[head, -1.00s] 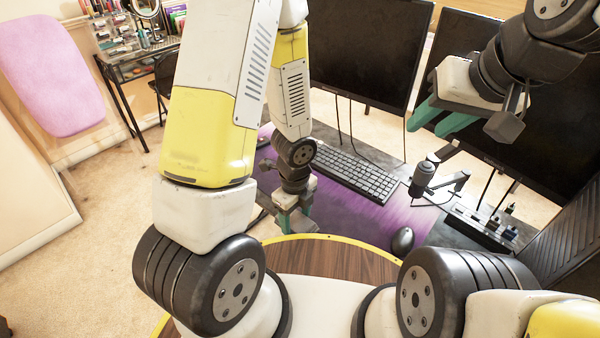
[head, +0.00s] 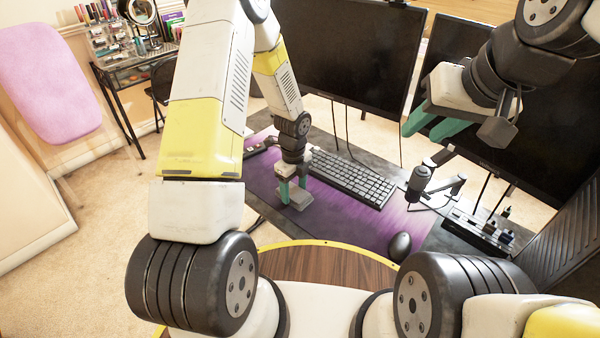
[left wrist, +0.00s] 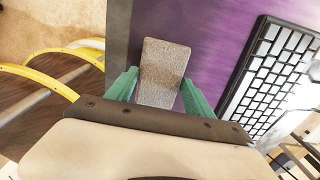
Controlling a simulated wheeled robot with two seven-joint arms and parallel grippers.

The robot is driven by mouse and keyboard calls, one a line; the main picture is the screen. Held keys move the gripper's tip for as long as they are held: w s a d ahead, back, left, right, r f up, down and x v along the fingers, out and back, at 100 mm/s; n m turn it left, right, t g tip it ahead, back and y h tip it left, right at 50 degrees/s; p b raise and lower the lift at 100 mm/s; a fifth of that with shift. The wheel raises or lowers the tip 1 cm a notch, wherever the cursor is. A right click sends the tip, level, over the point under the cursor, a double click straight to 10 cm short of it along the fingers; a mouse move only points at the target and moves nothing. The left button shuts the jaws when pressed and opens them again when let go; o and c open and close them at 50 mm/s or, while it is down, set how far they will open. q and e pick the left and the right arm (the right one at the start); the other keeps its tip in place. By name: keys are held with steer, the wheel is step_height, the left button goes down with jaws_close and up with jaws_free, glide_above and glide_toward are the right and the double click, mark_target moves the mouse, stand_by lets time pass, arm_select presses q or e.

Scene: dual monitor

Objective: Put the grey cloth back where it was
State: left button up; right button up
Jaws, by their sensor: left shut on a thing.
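The grey cloth (left wrist: 165,62) is a small grey rectangular pad held between the green fingers of my left gripper (left wrist: 158,92) in the left wrist view. In the head view my left gripper (head: 293,192) points down over the purple desk mat (head: 345,215), left of the keyboard, with the cloth (head: 295,214) at its fingertips. I cannot tell whether the cloth touches the mat. My right gripper (head: 436,127) is raised at the upper right, in front of the right monitor, with its green fingers apart and nothing between them.
The keyboard (head: 352,180) lies right of the left gripper. The mouse (head: 399,246) sits on the mat's right part. A microphone on an arm (head: 418,182) and a small rack (head: 482,228) stand further right. Two monitors (head: 345,50) rise behind. Bare mat lies in front of the keyboard.

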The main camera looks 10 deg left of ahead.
arm_select(q)
steer(key=shift+f, duration=1.1)
steer(key=o, duration=1.2)
